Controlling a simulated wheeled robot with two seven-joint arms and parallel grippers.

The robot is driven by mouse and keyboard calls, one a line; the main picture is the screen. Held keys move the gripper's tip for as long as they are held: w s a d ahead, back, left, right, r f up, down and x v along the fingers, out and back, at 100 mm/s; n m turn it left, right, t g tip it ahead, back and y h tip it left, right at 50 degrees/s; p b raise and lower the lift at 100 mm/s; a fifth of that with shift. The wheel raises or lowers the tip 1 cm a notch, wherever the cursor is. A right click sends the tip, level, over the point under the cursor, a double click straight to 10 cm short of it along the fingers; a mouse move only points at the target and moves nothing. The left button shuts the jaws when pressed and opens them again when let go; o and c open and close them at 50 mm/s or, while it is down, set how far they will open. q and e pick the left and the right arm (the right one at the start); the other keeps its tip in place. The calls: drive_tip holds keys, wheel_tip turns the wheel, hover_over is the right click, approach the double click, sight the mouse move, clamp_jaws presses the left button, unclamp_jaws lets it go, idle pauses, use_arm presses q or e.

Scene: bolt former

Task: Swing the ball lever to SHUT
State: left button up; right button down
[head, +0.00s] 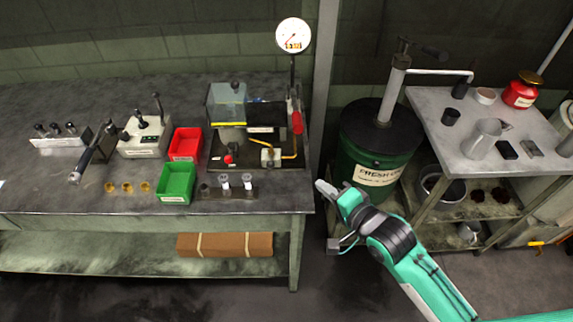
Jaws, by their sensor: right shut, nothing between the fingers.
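The hydraulic-looking rig (258,135) stands at the right end of the bench, with yellow pipes and a small valve block (270,157). A red handle (297,122) stands upright at its right side. A small red ball knob (228,159) shows at its front left. I cannot tell which of these is the ball lever, and no SHUT label is readable. My right gripper (327,190) is shut and empty, just right of the bench's right end and in front of the green drum, apart from the rig. My left gripper is not in view.
A green drum (372,165) with a pump stands between the bench (60,195) and a side table (425,100) with cups and a jug. Red (186,144) and green (176,182) bins and several cups sit near the rig. A gauge (293,36) rises above it.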

drive_tip(key=shift+s+r, duration=0.1)
drive_tip(key=shift+r, duration=0.5)
drive_tip(key=shift+a, duration=0.15)
drive_tip(key=p, duration=0.3)
approach(271, 158)
drive_tip(key=shift+w+a+r, duration=0.2)
drive_tip(key=shift+w+a, duration=0.05)
drive_tip(key=shift+w, duration=0.2)
drive_tip(key=shift+w+a+r, duration=0.2)
drive_tip(key=shift+w+a, duration=0.05)
drive_tip(key=shift+w, duration=0.25)
drive_tip(key=shift+w+a+f, duration=0.1)
drive_tip(key=shift+a+f, duration=0.15)
drive_tip(key=shift+a, duration=0.15)
